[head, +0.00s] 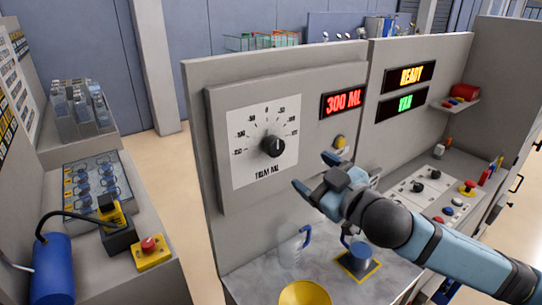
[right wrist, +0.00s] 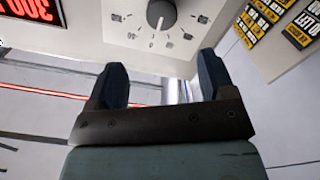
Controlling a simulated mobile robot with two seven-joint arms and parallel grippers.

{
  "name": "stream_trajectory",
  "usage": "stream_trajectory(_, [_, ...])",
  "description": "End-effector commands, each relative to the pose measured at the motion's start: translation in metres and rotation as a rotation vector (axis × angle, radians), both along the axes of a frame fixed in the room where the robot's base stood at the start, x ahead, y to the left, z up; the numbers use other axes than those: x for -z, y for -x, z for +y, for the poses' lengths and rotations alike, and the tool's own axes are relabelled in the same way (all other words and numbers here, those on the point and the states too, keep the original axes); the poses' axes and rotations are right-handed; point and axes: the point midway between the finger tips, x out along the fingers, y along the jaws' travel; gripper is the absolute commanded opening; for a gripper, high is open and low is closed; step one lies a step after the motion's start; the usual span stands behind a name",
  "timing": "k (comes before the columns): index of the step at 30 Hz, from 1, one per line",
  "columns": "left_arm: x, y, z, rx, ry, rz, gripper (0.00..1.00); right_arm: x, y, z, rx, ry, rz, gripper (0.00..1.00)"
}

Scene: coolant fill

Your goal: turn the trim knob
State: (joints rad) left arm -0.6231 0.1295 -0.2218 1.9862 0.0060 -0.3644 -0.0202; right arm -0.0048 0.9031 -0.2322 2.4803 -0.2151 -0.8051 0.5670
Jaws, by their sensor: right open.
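The trim knob (head: 272,146) is a black round knob on a white dial plate (head: 257,172) labelled with numbers, on the grey upright panel. It also shows at the top of the right wrist view (right wrist: 160,14), beyond my fingers. My right gripper (head: 312,172) is open and empty, to the right of the knob and below it, apart from it. In the right wrist view its two dark blue fingers (right wrist: 162,80) stand apart with nothing between them. My left gripper is not in view.
Right of the dial are a red "300 ML" display (head: 342,101) and a yellow-ringed button (head: 340,142). Below stand a clear jug (head: 291,250), a blue cup (head: 360,254) and a yellow funnel-like bowl (head: 305,294). A control console (head: 432,190) lies to the right, behind my right arm.

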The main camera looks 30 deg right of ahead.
Motion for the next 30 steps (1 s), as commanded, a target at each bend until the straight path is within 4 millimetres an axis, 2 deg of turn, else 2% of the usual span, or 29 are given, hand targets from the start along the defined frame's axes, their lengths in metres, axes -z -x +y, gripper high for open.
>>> stream_trajectory(1, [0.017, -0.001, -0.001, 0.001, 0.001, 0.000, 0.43, 0.007, -0.003, 0.000, -0.001, 0.001, -0.006, 0.76])
stream_trajectory(13, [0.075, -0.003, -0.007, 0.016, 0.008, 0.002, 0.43, 0.008, -0.016, 0.003, -0.001, 0.010, -0.002, 0.76])
stream_trajectory(15, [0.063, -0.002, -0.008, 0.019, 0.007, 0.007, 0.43, -0.003, -0.031, 0.004, 0.000, 0.005, 0.004, 0.76])
stream_trajectory(24, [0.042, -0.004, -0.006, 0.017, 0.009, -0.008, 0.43, -0.002, -0.093, 0.013, 0.000, 0.007, 0.005, 0.76])
stream_trajectory(30, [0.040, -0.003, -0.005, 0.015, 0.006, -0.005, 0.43, 0.000, -0.118, 0.017, -0.001, 0.008, 0.005, 0.76])
